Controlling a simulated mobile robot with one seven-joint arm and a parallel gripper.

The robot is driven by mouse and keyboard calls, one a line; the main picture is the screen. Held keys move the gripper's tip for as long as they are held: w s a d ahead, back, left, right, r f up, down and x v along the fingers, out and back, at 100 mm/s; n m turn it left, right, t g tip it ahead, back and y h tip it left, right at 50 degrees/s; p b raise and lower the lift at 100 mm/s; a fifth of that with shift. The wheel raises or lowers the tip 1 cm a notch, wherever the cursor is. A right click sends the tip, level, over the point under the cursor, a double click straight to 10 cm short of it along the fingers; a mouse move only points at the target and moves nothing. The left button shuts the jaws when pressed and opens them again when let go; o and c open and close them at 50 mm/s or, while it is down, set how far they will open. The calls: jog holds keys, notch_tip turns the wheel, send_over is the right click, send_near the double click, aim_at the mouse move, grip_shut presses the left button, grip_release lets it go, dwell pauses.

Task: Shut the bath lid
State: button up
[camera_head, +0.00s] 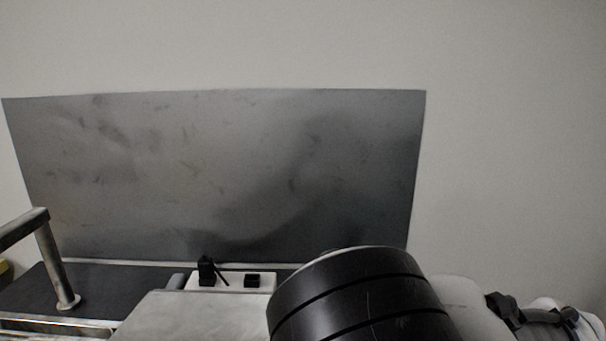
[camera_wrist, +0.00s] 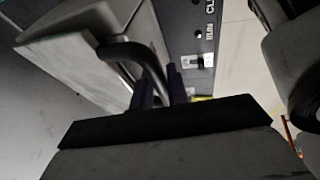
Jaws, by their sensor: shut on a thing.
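In the wrist view the bath lid (camera_wrist: 75,22) is a grey panel at the upper left with a black curved handle (camera_wrist: 135,48). My gripper (camera_wrist: 161,90) has its two dark fingers on either side of the handle's lower end and is shut on it. The wrist body hides what lies below the fingers. The grey bath housing (camera_wrist: 92,70) shows beneath the lid's edge. How far the lid stands open cannot be told from this angle. In the head view my gripper and the handle are out of sight.
A dark control panel (camera_wrist: 186,38) with a switch (camera_wrist: 200,62) is just right of the handle. In the head view a stained metal sheet (camera_head: 220,170) stands against the wall behind a dark worktop. A metal post (camera_head: 52,265) rises at the left, and a socket strip (camera_head: 232,282) lies at the back.

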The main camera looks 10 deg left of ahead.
jog(key=shift+s+f+b, duration=0.2)
jog(key=shift+f+b, duration=1.65)
jog(key=shift+b, duration=0.1)
jog(key=shift+o, duration=0.2)
jog(key=shift+f+b, duration=0.4)
jog(key=shift+f, duration=0.1)
jog(key=o, duration=0.6)
jog(key=shift+s, duration=0.1)
jog(key=shift+o, duration=0.2)
jog(key=shift+r, duration=0.1)
jog(key=shift+r, duration=0.1)
jog(key=p+v, duration=0.6)
jog(key=v, duration=0.1)
